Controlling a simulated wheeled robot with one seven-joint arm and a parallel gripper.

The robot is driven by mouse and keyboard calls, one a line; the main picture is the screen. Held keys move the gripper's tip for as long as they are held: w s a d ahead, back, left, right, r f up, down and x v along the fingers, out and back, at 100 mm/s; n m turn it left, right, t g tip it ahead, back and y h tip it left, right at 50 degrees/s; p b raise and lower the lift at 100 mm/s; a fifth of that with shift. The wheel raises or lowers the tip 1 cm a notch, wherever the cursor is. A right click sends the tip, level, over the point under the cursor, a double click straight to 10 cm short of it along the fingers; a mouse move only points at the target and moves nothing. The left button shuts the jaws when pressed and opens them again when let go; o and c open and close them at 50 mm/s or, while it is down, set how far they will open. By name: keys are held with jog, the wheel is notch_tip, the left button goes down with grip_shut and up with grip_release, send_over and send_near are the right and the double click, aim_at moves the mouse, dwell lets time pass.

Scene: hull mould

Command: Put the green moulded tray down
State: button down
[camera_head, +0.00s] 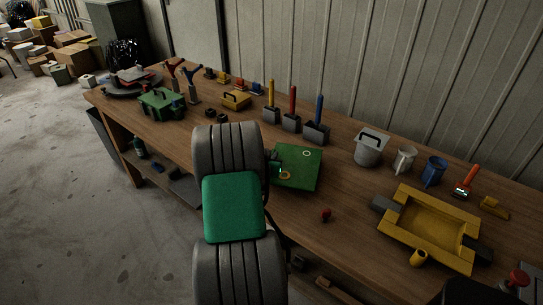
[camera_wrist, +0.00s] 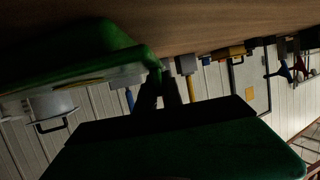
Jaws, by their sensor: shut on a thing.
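The green moulded tray (camera_head: 300,166) shows in the head view over the middle of the wooden bench, roughly level, with a small pale ring at its far edge and a yellowish mark nearer the front. My gripper (camera_head: 274,162) is at its left edge, partly hidden behind my arm. In the wrist view, which is upside down, the tray (camera_wrist: 85,48) fills the upper left, dark and close. My gripper (camera_wrist: 158,78) is shut on the tray's edge there. I cannot tell whether the tray's underside touches the bench.
A yellow mould frame (camera_head: 433,228) lies farther right. A grey bucket (camera_head: 370,148) and three coloured-handled tools (camera_head: 292,122) stand behind. A green toolbox (camera_head: 161,104) stands left.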

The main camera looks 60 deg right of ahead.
jog(key=shift+f, duration=0.15)
jog(key=c, duration=1.5)
grip_release()
